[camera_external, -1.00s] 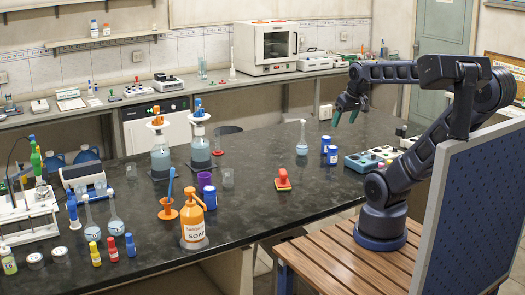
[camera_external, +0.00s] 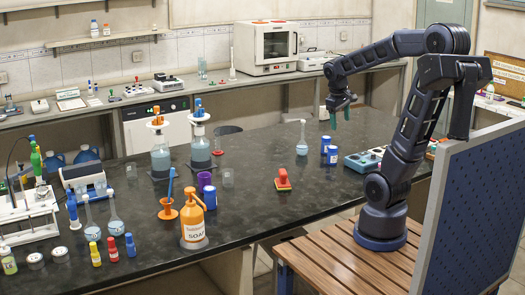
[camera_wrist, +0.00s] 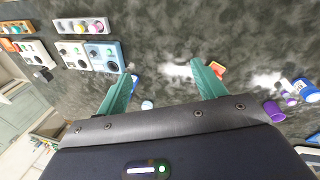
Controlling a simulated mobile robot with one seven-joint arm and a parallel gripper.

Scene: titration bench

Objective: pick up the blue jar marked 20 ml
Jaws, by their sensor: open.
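Two blue jars with white labels stand upright and close together on the dark bench in the external view: a rear jar (camera_external: 326,144) and a front jar (camera_external: 332,156). Their markings are too small to read, so I cannot tell which says 20 ml. My gripper (camera_external: 340,117) is open and empty, pointing down above and slightly right of the jars, apart from them. In the wrist view the green fingers (camera_wrist: 163,70) are spread. A blue object (camera_wrist: 135,82) shows partly behind the left finger; I cannot tell whether it is a jar.
A flask (camera_external: 302,144) stands just left of the jars. An orange soap bottle (camera_external: 194,224) and other glassware occupy the left side. Bench around the stamp is clear.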

